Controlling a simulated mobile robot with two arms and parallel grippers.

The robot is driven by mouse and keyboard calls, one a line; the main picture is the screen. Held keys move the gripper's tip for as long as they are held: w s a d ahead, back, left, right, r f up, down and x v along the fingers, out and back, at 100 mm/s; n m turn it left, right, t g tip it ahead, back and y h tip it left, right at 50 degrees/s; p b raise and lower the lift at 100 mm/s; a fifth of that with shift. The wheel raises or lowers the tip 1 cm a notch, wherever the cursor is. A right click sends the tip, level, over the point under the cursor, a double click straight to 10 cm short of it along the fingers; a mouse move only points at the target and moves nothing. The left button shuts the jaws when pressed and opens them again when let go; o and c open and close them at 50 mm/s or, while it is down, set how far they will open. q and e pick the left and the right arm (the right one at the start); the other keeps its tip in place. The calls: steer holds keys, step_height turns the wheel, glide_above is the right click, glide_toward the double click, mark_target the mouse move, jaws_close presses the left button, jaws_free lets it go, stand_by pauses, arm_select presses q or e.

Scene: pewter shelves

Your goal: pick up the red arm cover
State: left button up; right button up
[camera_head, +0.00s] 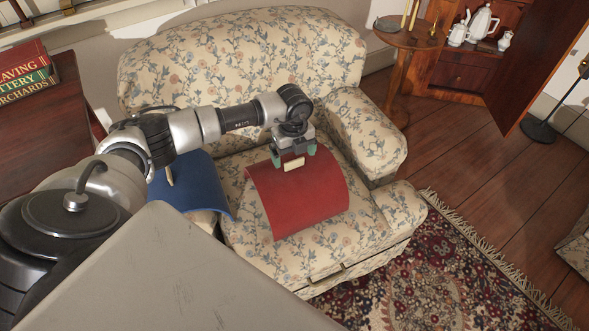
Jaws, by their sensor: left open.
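The red arm cover (306,200) is a curved red sheet lying on the seat of the floral armchair (235,60). My left gripper (292,160) is open over the upper part of the red cover, with its green-tipped fingers apart. A small pale tab (293,165) shows between the fingers, by the cover's surface. I cannot tell whether the fingers touch the cover. A blue arm cover (192,187) lies to the left, partly hidden by my arm. My right gripper is out of view.
The chair's right armrest (365,132) is bare. A small round wooden table (405,38) and a wooden cabinet (462,72) with pewter pots stand at the back right. A desk with books (25,72) is at the left. A fringed rug (400,285) lies in front.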

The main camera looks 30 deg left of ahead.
mark_target(295, 160)
arm_select(q)
step_height(295, 160, down, 4)
steer(key=shift+r, duration=0.25)
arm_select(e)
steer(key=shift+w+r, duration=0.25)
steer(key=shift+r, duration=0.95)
arm_select(q)
steer(key=shift+d, duration=0.1)
steer(key=shift+c, duration=0.2)
steer(key=shift+w+r, duration=0.1)
steer(key=c, duration=1.3)
steer(key=shift+c, duration=0.2)
